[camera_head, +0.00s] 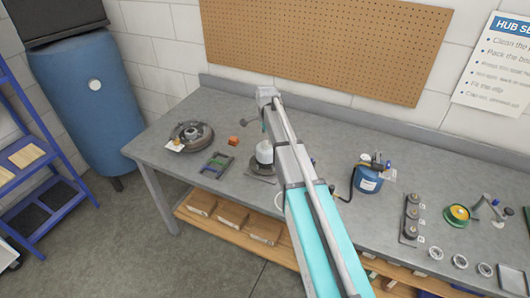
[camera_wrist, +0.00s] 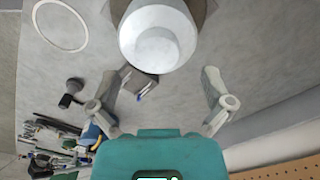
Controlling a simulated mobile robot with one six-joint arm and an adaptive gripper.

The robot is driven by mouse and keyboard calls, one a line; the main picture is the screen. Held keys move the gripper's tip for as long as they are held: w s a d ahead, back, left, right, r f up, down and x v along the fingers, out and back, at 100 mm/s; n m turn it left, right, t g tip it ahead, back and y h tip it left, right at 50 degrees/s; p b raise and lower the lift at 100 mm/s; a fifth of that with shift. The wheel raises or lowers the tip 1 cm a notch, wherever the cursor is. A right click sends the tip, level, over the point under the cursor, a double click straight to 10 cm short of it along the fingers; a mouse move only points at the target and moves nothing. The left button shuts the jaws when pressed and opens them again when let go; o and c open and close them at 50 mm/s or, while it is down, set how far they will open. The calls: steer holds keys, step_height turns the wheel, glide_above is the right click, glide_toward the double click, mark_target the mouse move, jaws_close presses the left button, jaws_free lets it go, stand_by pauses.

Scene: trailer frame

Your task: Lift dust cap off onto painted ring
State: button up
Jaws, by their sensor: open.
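A white, stepped dust cap (camera_wrist: 157,48) stands out at the top of the wrist view, on a darker base that it partly hides. In the head view the white cap (camera_head: 265,152) shows just left of my arm, above a dark base on the bench. My gripper (camera_wrist: 168,73) is open, with nothing between its fingers. The cap lies beyond the fingertips, roughly centred between them and apart from them. The painted ring (camera_wrist: 66,50) is a thin white circle on the bench to the left in the wrist view.
A brake drum (camera_head: 191,135), an orange block (camera_head: 233,141) and a green-and-dark tray (camera_head: 216,165) lie left of the cap. A blue canister (camera_head: 369,178) and several small parts stand to the right. The pegboard wall (camera_head: 325,45) rises behind the bench.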

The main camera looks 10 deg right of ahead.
mark_target(266, 143)
steer(key=shift+s+f+b, duration=0.1)
steer(key=shift+f+b, duration=1.1)
steer(key=shift+f, duration=0.35)
steer(key=shift+r, duration=0.1)
steer(key=c, duration=1.2)
steer(key=shift+a, duration=0.1)
step_height(266, 143, up, 3)
steer(key=p, duration=0.3)
steer(key=s+d+r+p, duration=0.7)
steer(key=s+r+p, duration=0.3)
steer(key=s, duration=0.2)
steer(key=shift+s, duration=0.1)
